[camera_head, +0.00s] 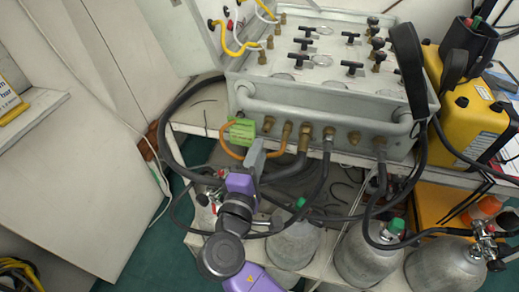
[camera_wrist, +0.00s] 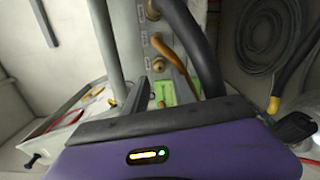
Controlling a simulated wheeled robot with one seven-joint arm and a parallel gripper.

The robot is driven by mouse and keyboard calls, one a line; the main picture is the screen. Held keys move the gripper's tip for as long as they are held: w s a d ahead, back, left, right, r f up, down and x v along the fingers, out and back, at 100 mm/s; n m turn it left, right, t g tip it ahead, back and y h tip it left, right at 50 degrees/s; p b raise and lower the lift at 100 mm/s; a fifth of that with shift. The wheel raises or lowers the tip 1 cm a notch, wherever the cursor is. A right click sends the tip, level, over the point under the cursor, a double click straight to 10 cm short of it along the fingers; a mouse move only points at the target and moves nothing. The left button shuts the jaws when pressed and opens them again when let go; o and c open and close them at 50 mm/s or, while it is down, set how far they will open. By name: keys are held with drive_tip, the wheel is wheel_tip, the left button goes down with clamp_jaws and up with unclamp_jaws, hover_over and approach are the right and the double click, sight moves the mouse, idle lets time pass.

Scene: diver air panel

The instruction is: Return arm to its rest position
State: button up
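My purple arm (camera_head: 238,200) reaches up from the bottom of the head view to the front of the grey air panel (camera_head: 300,95). My gripper (camera_head: 257,150) is at the panel's lower left, close beside a green tag (camera_head: 242,132) and the brass hose fittings. In the wrist view, a dark finger of my gripper (camera_wrist: 138,94) stands just left of the green tag (camera_wrist: 164,92). The other finger is not clear, so I cannot tell how wide the gripper is or whether it touches the tag.
Black hoses (camera_head: 322,175) loop below the panel, close around my arm. Grey cylinders (camera_head: 365,255) stand under the bench shelf. A yellow case (camera_head: 468,105) is at the right. An open lid (camera_head: 180,35) stands at the upper left. The green floor (camera_head: 150,250) at the lower left is partly clear.

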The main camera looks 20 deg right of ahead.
drive_tip(key=shift+w+a, duration=0.1)
idle(0.3)
drive_tip(key=w+a+t+y, duration=0.2)
drive_tip(key=a+y, duration=0.2)
drive_tip(key=s+a+f+m+y, duration=0.1)
drive_tip(key=s+a+f+y, duration=0.15)
drive_tip(key=s+y, duration=0.2)
drive_tip(key=s+a+f+m+y, duration=0.1)
drive_tip(key=s+f+y, duration=0.25)
drive_tip(key=s, duration=0.25)
drive_tip(key=s+d+r+m, duration=0.1)
drive_tip(key=s+d+m, duration=0.2)
drive_tip(key=s, duration=0.6)
drive_tip(key=s+d+r+m+g+h+p, duration=0.1)
drive_tip(key=s+d+m, duration=0.3)
drive_tip(key=s, duration=0.6)
drive_tip(key=s+d+r+m, duration=0.2)
drive_tip(key=s+d, duration=0.3)
drive_tip(key=s, duration=0.4)
drive_tip(key=shift+s+m+g+h, duration=0.3)
drive_tip(key=shift+s+m, duration=0.1)
drive_tip(key=shift+m, duration=0.3)
drive_tip(key=shift+o, duration=0.3)
drive_tip(key=shift+d+r, duration=0.1)
